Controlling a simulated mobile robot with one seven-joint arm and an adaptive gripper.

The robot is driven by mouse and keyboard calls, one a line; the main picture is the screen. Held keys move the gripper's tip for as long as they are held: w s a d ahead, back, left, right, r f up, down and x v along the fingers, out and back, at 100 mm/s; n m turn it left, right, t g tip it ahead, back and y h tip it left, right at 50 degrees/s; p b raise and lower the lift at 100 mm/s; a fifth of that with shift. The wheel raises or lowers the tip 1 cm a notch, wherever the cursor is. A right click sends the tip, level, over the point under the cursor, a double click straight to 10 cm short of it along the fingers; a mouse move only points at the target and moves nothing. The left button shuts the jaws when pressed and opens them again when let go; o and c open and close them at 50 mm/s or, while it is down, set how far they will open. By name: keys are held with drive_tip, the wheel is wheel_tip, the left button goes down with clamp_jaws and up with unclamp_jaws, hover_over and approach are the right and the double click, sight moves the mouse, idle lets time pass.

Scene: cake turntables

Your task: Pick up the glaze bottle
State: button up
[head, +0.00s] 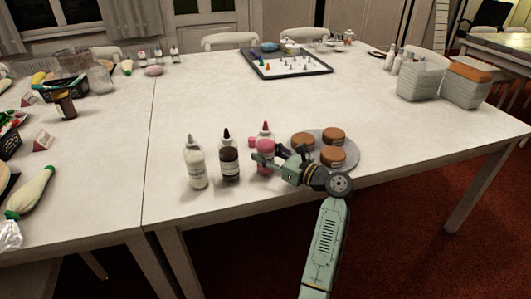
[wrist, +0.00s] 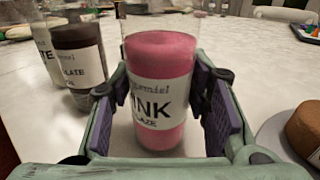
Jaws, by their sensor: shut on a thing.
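The pink glaze bottle (head: 265,145) has a pointed pink-red nozzle and a clear upper part. Its white label reads "INK" and "LAZE" in the wrist view (wrist: 160,62). My gripper (head: 267,157) reaches it from the right and front. In the wrist view the gripper's two purple-padded fingers (wrist: 163,98) stand on either side of the bottle, shut on it. The bottle is upright; I cannot tell whether its base touches the table. A dark chocolate bottle (head: 228,160) and a white bottle (head: 195,167) stand upright to its left, apart from it.
A round grey turntable (head: 316,133) with 3 brown cakes is close to the right of my gripper. The white table (head: 200,100) is clear behind the bottles. A board tray (head: 285,75) and stacked boxes (head: 420,82) are farther back.

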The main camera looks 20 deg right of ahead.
sight(272, 147)
drive_tip(key=shift+r, duration=0.1)
drive_tip(key=shift+r, duration=0.4)
drive_tip(key=r, duration=0.1)
drive_tip(key=r+b, duration=0.1)
drive_tip(key=shift+s+r, duration=0.3)
drive_tip(key=shift+o, duration=1)
drive_tip(key=s+a+b, duration=0.1)
drive_tip(key=s, duration=0.6)
drive_tip(key=s+a+r, duration=0.1)
drive_tip(key=s+a, duration=0.1)
drive_tip(key=s, duration=0.5)
drive_tip(key=shift+a+r+b, duration=0.15)
drive_tip(key=shift+a+b, duration=0.15)
drive_tip(key=shift+b, duration=0.05)
drive_tip(key=shift+s+a+r, duration=0.1)
drive_tip(key=shift+s+a, duration=0.05)
drive_tip(key=shift+s, duration=0.35)
drive_tip(key=shift+c, duration=1.1)
